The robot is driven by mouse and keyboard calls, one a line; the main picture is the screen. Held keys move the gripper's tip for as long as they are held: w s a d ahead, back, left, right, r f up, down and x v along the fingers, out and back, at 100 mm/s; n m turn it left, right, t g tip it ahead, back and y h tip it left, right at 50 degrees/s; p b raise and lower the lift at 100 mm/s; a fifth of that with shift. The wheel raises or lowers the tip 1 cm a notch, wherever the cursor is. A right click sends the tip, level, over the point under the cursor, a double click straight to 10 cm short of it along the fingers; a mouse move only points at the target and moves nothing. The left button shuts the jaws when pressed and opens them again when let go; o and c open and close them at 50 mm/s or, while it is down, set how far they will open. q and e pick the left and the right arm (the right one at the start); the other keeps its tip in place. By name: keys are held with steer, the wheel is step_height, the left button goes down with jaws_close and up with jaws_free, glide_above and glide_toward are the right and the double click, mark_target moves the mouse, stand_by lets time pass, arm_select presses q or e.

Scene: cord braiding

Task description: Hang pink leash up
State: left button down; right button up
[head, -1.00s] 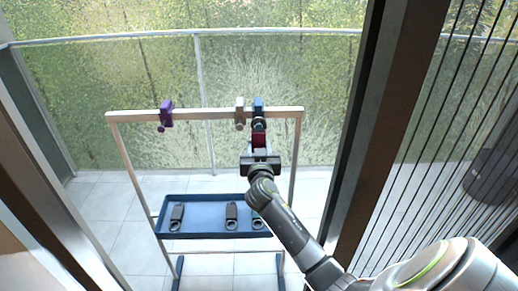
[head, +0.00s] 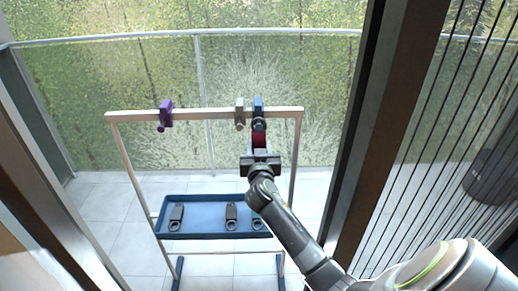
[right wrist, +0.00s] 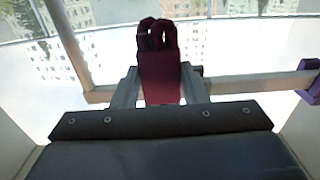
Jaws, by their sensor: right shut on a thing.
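The pink leash shows as a dark red folded band (head: 259,140), looped at its end. My right gripper (head: 260,157) is shut on it just below the blue hook clamp (head: 258,112) on the rack's top rail (head: 205,114). In the right wrist view the band (right wrist: 160,75) stands up between the two fingers (right wrist: 160,92), with its loops beyond the tips. The rail crosses behind it there. I cannot tell whether the band touches the blue clamp. My left gripper is not in view.
A beige clamp (head: 240,112) sits close left of the blue one; a purple clamp (head: 165,114) is at the rail's left. A blue tray (head: 200,198) below holds dark grey items (head: 231,216). A dark door frame (head: 352,130) stands right of the rack.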

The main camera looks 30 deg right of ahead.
steer(key=shift+f+b, duration=0.2)
steer(key=shift+b, duration=0.15)
stand_by(0.3)
stand_by(0.4)
steer(key=o, duration=1.4)
steer(key=v, duration=0.6)
steer(key=shift+p, duration=0.4)
steer(key=shift+f, duration=0.1)
